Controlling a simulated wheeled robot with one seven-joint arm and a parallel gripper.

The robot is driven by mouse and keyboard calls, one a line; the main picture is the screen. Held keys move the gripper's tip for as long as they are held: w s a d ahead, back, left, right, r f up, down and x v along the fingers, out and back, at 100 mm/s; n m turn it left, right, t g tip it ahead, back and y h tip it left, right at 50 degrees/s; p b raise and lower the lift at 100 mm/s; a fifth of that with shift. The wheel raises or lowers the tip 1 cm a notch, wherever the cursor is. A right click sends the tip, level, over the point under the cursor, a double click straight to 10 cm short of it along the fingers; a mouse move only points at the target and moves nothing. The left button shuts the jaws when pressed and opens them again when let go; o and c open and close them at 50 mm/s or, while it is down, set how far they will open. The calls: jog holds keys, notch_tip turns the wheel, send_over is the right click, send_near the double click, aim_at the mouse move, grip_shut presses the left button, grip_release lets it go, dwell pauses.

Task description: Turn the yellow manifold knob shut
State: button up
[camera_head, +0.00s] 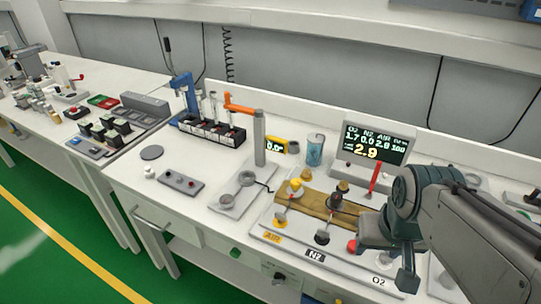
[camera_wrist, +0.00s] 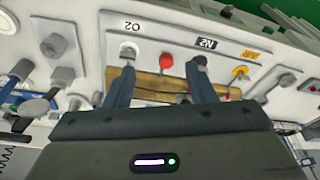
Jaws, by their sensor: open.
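The manifold is a pale panel with a brown-gold block (camera_head: 318,207) and labels AIR, N2 and O2, on the white bench. The yellow knob (camera_head: 296,185) is at its left end, by the yellow AIR label (camera_head: 273,237). In the wrist view a yellow knob (camera_wrist: 238,72) shows right of my fingers, near the AIR label. My gripper (camera_wrist: 164,75) is open and empty over the O2 side, with a red knob (camera_wrist: 166,62) showing between its fingers. The fingers are apart from the yellow knob. In the head view, my arm covers the manifold's right end.
A display (camera_head: 376,146) reading 2.9 stands behind the manifold, with a red lever (camera_head: 374,178) before it.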

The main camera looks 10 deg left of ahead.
jog(key=w+a+r+n+g+p, duration=0.1)
jog(key=w+a+r+n, duration=0.2)
jog(key=w, duration=0.3)
jog(key=w+a+r+n, duration=0.2)
jog(key=w+a+r, duration=0.1)
jog(key=w, duration=0.4)
jog(key=n+g+p, duration=0.2)
jog(key=n, duration=0.5)
send_near(296, 181)
notch_tip(296, 181, down, 9)
jog(key=shift+s+r, duration=0.15)
jog(key=shift+r, duration=0.05)
jog(key=c, duration=1)
jog(key=shift+o, duration=0.2)
